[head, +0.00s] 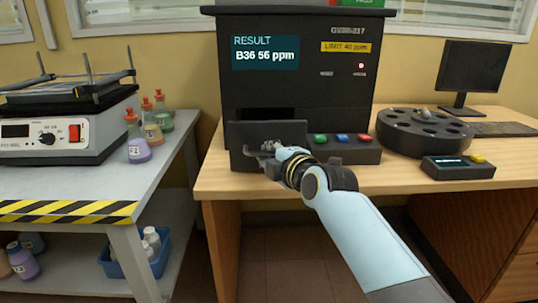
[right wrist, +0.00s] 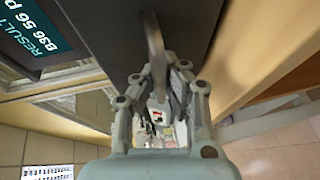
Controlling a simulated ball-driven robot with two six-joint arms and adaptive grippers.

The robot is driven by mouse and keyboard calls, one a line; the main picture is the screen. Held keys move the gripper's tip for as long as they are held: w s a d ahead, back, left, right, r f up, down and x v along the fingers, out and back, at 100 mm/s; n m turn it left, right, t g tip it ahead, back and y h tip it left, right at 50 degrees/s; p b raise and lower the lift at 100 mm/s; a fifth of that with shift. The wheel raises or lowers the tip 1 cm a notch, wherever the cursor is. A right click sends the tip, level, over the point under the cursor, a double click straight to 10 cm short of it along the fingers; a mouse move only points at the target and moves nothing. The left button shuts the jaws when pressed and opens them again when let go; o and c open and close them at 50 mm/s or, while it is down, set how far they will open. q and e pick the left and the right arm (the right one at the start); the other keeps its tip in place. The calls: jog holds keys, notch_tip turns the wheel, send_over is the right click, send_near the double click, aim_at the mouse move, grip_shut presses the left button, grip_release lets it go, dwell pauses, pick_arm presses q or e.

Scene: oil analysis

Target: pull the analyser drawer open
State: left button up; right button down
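The analyser (head: 300,60) is a tall dark box on the wooden bench. Its drawer front (head: 250,133) is a dark panel at the lower left, with a dark opening above it. My right gripper (head: 270,148) is at the drawer front in the head view. In the right wrist view, the grey drawer handle (right wrist: 155,45) runs down between the two fingertips of my right gripper (right wrist: 166,78). The fingers are close together around the handle and look shut on it. The exact contact is partly hidden. My left gripper is in neither view.
Green, blue and red buttons (head: 342,137) sit right of the drawer. A black round carousel (head: 425,133), a small box (head: 458,168) and a monitor (head: 474,65) stand farther right. A shaker (head: 65,130) and bottles (head: 138,150) are on the left bench.

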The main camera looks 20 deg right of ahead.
jog(key=c, duration=1.6)
grip_release()
jog(key=shift+s+r, duration=0.1)
jog(key=shift+s, duration=0.1)
jog(key=shift+o, duration=1.1)
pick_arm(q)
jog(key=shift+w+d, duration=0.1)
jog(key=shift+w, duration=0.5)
pick_arm(e)
jog(key=v, duration=1.2)
jog(key=shift+a, duration=0.1)
